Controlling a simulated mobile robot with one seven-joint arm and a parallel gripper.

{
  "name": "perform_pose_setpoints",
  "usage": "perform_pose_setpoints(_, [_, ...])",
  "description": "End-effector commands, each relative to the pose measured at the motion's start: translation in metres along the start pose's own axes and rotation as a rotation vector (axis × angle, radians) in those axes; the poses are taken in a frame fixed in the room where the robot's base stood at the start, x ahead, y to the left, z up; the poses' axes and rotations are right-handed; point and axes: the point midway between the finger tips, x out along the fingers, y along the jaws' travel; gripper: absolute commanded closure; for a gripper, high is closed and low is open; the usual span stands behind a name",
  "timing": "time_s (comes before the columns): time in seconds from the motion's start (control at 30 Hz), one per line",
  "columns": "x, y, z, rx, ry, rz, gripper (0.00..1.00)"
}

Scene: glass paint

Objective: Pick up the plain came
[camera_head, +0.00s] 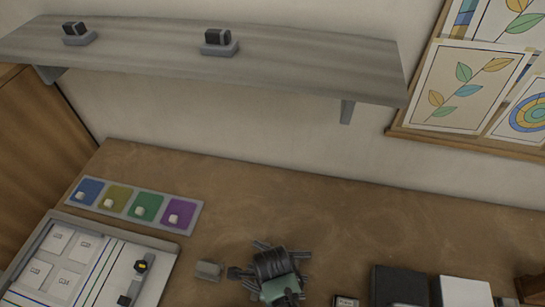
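I cannot tell for sure which item is the plain came. In the head view, a pale tray (183,234) at the lower left holds several thin strips (100,268), some coloured blue or green, beside white labelled cards (58,240). A grey bar with a dark and yellow piece (141,267) near its upper end lies at the tray's right side.
A colour palette (127,191) with blue, yellow, green and purple squares lies on the brown bench (330,215). A small grey block (208,270) is near the ribbed object. Dark (398,285) and white (465,290) boxes stand lower right. A grey shelf (300,75) overhangs the back.

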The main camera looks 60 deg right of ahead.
Motion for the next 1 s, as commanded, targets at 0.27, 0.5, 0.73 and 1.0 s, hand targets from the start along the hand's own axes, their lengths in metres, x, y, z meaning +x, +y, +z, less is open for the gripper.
perform_pose_setpoints(0.27, [0.0044, -0.0002, 0.0000, 0.000, 0.000, -0.001, 0.44])
perform_pose_setpoints(0.5, [0.0041, -0.0002, 0.0000, 0.000, 0.000, -0.001, 0.82])
perform_pose_setpoints(0.73, [0.0039, -0.0002, 0.0000, 0.000, 0.000, -0.001, 1.00])
perform_pose_setpoints(1.0, [0.0038, -0.0003, 0.0000, 0.000, 0.000, -0.001, 1.00])
